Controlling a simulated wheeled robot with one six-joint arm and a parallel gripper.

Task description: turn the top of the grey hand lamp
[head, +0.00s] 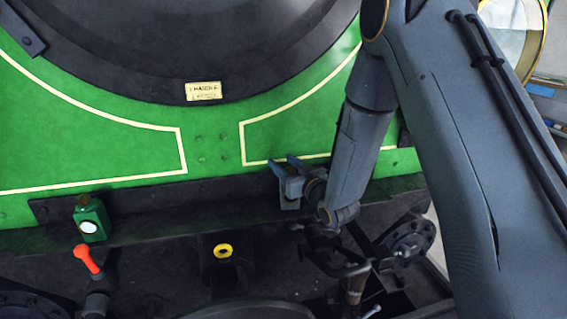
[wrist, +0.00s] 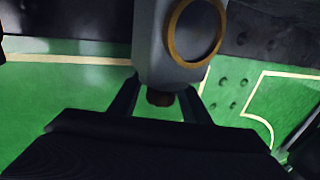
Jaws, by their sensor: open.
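The grey hand lamp (wrist: 155,45) fills the upper middle of the wrist view, with a brass-coloured ring on its face. A small dark brown top (wrist: 160,98) shows at its near end. My gripper (wrist: 160,90) is open, with one finger on each side of this top; I cannot tell whether either finger touches it. In the head view my gripper (head: 285,167) is in front of the green panel, right of the middle. The lamp cannot be clearly told apart from my gripper there.
A green lamp (head: 90,220) with a white lens stands on the dark ledge at the left. Below it are a red-handled lever (head: 87,259) and a yellow ring (head: 222,250). A small plate (head: 203,91) is on the dark round front. The ledge between green lamp and gripper looks clear.

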